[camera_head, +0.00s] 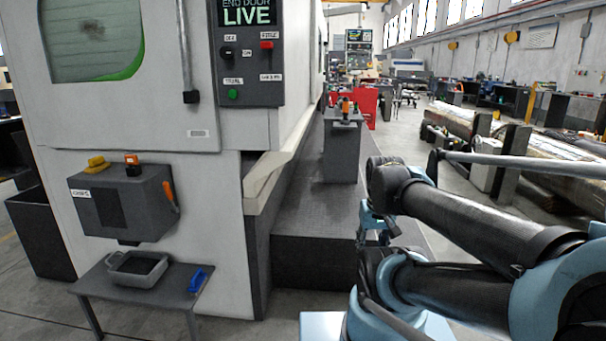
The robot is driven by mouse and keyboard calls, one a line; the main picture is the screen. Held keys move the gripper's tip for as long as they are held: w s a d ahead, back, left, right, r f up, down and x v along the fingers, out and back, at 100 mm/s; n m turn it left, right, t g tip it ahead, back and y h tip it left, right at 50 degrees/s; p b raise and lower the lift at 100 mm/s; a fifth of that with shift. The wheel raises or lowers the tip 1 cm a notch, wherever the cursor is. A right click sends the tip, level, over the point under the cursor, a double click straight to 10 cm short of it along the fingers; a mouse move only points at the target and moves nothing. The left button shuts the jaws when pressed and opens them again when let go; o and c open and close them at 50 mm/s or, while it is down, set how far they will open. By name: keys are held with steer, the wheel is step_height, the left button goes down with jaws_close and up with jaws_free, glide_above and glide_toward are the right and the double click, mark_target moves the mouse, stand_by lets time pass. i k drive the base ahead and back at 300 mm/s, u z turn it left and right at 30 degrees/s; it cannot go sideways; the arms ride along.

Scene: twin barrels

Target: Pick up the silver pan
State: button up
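A grey, square, shallow pan (133,281) with a raised rim and a dark inside sits on a low grey bench (92,287) at the lower left. It is the only pan-like thing I can make out, and it looks dull grey rather than bright silver. My gripper (373,238) seems to be the light-blue part hanging below my folded arm, right of centre. It is well to the right of the pan and apart from it. My arm partly hides it, and its fingers are too small to read.
A blue item (197,280) lies right of the pan on the bench. Above hangs a grey box (125,205) marked "CHIPS", with yellow and orange items on top. The white machine (195,180) stands behind. A dark platform (315,262) lies between the bench and my arm.

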mark_target(139, 270)
steer(key=u, duration=1.45)
